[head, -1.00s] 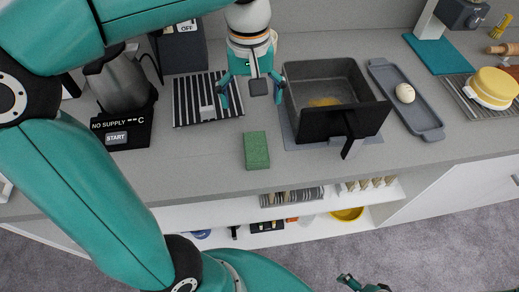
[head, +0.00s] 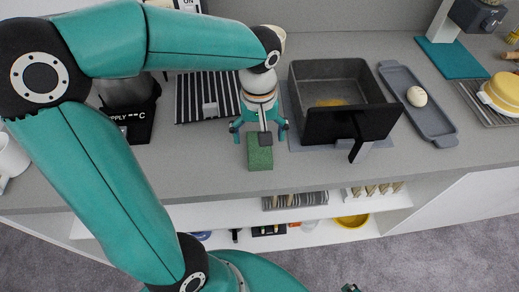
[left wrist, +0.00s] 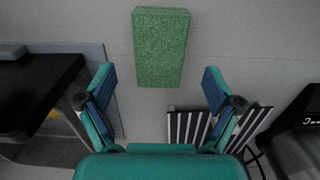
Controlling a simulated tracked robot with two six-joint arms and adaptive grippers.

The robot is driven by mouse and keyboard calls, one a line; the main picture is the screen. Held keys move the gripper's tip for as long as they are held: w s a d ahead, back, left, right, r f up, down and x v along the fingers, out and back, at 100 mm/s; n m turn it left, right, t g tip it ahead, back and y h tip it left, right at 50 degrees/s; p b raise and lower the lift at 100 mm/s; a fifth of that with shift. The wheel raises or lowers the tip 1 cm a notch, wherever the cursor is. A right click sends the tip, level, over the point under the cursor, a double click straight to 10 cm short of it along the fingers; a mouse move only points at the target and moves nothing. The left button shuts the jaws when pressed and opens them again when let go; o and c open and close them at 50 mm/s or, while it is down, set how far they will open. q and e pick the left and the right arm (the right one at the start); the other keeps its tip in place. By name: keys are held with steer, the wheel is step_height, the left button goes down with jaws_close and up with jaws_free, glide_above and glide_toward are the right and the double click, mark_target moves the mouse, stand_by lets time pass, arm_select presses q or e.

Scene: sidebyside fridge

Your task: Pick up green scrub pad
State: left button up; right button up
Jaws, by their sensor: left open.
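The green scrub pad (head: 260,155) is a rectangular block lying on the grey counter, just in front of my left gripper (head: 259,128) in the head view. The gripper's wrist partly overlaps the pad's far end there. In the left wrist view the pad (left wrist: 160,47) lies at the top middle, beyond the tips of the open left gripper (left wrist: 158,78) and in line with the gap between its fingers. Nothing is between the fingers. At the bottom edge of the head view, a small part of my right gripper (head: 350,288) shows; its jaws are not clear.
A dark square basin (head: 335,85) with a black panel stands right of the pad. A striped mat (head: 190,100) lies behind left, and a kettle on its base (head: 140,125) further left. A grey tray (head: 432,118) holds a pale round item. The counter (head: 210,170) front is clear.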

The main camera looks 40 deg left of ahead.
mark_target(259, 148)
arm_select(q)
steer(key=shift+d+f, duration=0.15)
steer(key=shift+f, duration=2.5)
steer(key=c, duration=1.1)
steer(key=shift+c, duration=0.2)
steer(key=shift+r, duration=0.2)
step_height(259, 148, up, 20)
steer(key=p, duration=0.1)
steer(key=shift+f+p, duration=0.15)
steer(key=shift+p, duration=0.2)
steer(key=o, duration=0.4)
steer(key=shift+c, duration=0.2)
steer(key=c, duration=0.3)
